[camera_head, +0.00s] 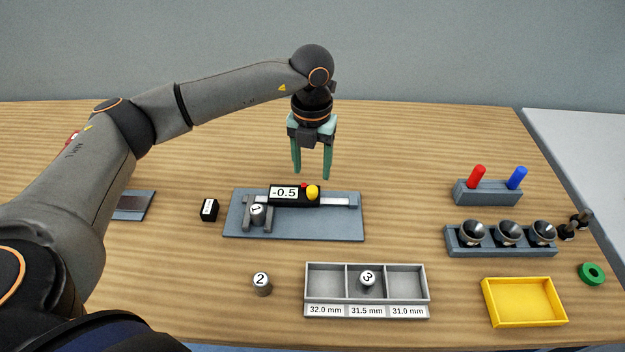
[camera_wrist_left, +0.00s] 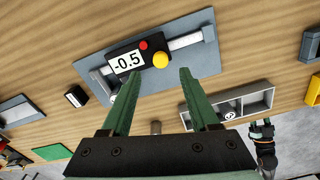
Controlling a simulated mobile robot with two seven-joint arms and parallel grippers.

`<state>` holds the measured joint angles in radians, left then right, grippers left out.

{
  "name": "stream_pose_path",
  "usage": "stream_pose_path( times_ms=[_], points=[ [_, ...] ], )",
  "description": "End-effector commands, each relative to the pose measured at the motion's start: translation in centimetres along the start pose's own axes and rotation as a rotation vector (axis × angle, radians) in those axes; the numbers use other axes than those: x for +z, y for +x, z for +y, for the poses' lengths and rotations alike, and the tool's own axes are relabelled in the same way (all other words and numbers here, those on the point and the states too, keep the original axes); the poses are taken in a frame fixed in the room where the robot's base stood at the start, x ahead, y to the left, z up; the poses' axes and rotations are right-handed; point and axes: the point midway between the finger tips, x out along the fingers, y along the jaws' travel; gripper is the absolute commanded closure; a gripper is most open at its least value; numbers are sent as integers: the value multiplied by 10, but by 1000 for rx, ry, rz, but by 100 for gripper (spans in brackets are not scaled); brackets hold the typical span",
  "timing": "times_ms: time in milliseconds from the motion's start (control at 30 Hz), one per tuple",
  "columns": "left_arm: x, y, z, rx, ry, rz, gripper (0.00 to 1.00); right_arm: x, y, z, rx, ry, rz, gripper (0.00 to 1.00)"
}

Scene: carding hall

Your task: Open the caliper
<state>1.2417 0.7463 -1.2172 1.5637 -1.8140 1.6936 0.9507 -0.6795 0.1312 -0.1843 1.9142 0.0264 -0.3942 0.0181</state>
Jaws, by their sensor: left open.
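The caliper (camera_head: 312,195) lies on a blue-grey plate (camera_head: 310,228). Its black body has a display reading -0.5, a small red button and a yellow knob (camera_head: 312,192). Its two grey jaws are at the left end, with a grey cylinder marked 1 (camera_head: 257,212) at them; I cannot tell whether they touch it. My left gripper (camera_head: 312,174) is open and empty, pointing down above the caliper's body. In the left wrist view its fingers (camera_wrist_left: 160,74) are spread, with the yellow knob (camera_wrist_left: 160,60) between and beyond the tips. My right gripper is not clearly seen.
Cylinder 2 (camera_head: 262,285) stands in front of the plate. A grey three-part tray (camera_head: 316,292) holds cylinder 3 (camera_head: 367,281) in its 31.5 mm compartment. A black block (camera_head: 209,210) is left. A yellow tray (camera_head: 523,302), cup stand (camera_head: 481,251) and peg holder (camera_head: 487,195) stand right.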

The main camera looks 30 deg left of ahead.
Motion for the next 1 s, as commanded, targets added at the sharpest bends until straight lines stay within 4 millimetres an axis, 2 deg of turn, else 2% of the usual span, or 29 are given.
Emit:
stream_pose_path(
  times_ms=[100, 300, 467, 700, 767, 1000],
  points=[
    [-1, 23, 0, 1, 1, 4, 39, -3, -3, 0, 0, 0, -1, 48],
    [0, 50, -1, -1, 1, 2, 39, -5, -5, 0, 0, 0, -1, 48],
    [0, 58, -1, -1, 2, 0, 39, -6, -6, 0, 0, 0, -1, 48],
    [0, 60, -1, -2, 2, -1, 39, -6, -6, 0, 0, 0, -1, 48],
    [0, 59, -1, -2, 2, -1, 43, -6, -6, 0, 0, 0, -1, 48],
    [0, 59, -1, -2, 2, 0, 70, -6, -6, 0, 0, 0, -1, 48]
  ],
)
